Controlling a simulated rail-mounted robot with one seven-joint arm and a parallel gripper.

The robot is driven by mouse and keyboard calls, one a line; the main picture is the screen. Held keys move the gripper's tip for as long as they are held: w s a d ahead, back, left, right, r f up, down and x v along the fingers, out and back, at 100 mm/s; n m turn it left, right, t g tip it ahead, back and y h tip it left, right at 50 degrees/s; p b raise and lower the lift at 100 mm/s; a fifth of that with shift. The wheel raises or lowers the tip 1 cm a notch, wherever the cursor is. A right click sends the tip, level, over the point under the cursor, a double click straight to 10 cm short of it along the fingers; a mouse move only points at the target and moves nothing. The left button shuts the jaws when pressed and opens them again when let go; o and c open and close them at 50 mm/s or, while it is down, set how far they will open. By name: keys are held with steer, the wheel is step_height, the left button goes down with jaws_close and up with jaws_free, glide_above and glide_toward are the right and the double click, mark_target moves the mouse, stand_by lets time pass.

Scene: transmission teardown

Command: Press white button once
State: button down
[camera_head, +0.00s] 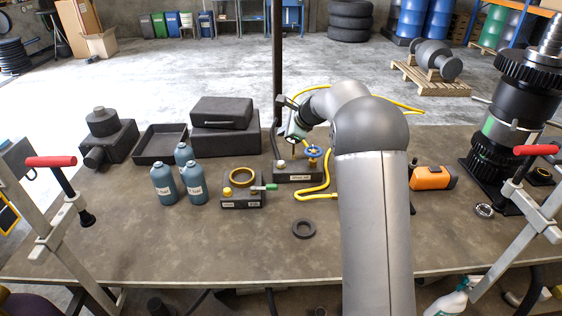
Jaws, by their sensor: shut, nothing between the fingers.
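A small white button (281,163) sits on top of a dark control box (299,177) near the back middle of the table. The box also carries a blue handwheel (314,152) to the right of the button and a pale label on its front. My gripper (292,139) is above and slightly right of the button, beside the dark post. It appears shut and empty. It is small in this view, and my own arm hides much of the area to its right. I see no contact between gripper and button.
A second box (229,203) with a brass ring and green lever stands in front left. Several blue bottles (165,184), a black case (221,112) and a tray (160,144) are further left. A yellow hose (316,194) and dark ring (304,229) lie nearby. The front left table is clear.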

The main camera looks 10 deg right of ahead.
steer(key=shift+f, duration=0.1)
steer(key=b, duration=0.7)
glide_above(284, 166)
step_height(284, 166, down, 9)
steer(key=shift+s+a+r, duration=0.1)
steer(key=shift+r, duration=0.1)
stand_by(1.5)
steer(key=shift+f, duration=0.45)
steer(key=shift+f+b, duration=0.55)
steer(key=shift+b, duration=0.1)
stand_by(0.6)
steer(key=shift+r, duration=0.15)
steer(key=shift+r+p, duration=0.75)
steer(key=shift+r, duration=0.05)
